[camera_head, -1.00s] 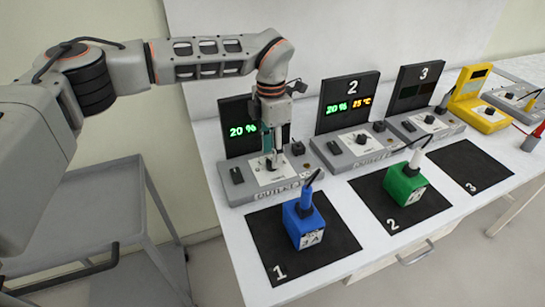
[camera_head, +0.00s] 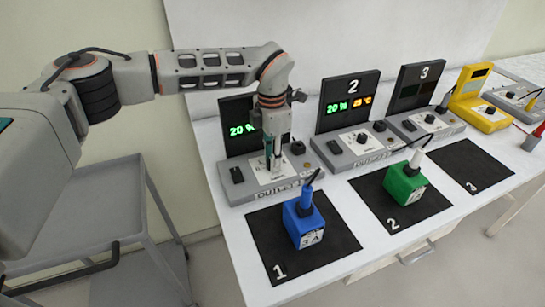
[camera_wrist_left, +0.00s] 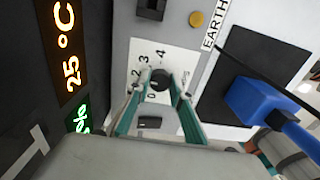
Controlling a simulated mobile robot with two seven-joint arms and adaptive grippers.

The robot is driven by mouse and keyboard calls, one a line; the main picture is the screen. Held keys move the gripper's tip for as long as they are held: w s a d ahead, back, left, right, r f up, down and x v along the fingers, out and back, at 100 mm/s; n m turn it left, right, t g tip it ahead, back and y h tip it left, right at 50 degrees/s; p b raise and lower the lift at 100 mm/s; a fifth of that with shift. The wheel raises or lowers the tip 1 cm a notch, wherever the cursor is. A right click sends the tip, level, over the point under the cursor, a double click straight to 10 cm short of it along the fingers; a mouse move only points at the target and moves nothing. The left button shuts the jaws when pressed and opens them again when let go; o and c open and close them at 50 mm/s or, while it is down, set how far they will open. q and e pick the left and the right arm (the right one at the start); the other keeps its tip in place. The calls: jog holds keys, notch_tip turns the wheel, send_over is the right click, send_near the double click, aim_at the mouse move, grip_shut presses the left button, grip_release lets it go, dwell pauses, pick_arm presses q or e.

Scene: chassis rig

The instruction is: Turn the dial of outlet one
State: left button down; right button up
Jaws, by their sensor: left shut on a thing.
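Outlet one (camera_head: 264,185) is the grey unit at the left of the row, with a black display (camera_head: 233,110) behind it reading 20 % in green; my arm hides part of that display. My left gripper (camera_head: 273,166) points down at its dial plate. In the left wrist view, the black dial (camera_wrist_left: 161,79) sits between the teal-backed fingers of the left gripper (camera_wrist_left: 160,82), which are shut on it. Numbers 0, 2, 3 and 4 show around the dial; its pointer is not clear. The wrist view shows 25 °C on the display (camera_wrist_left: 66,50). My right gripper is not in view.
A blue block (camera_head: 304,222) with a plug stands on mat 1, and a green one (camera_head: 405,184) on mat 2. Mat 3 (camera_head: 468,166) is empty. Outlet two (camera_head: 358,150), outlet three (camera_head: 425,124) and a yellow unit (camera_head: 482,105) stand to the right.

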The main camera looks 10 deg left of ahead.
pick_arm(q)
jog(key=m+p, duration=0.2)
jog(key=m, duration=0.2)
jog(key=shift+r, duration=0.1)
jog(key=m+p, duration=0.1)
jog(key=m, duration=0.1)
jog(key=shift+m, duration=0.3)
jog(key=shift+m+p, duration=0.35)
jog(key=shift+m, duration=0.15)
jog(key=c, duration=1.8)
grip_release()
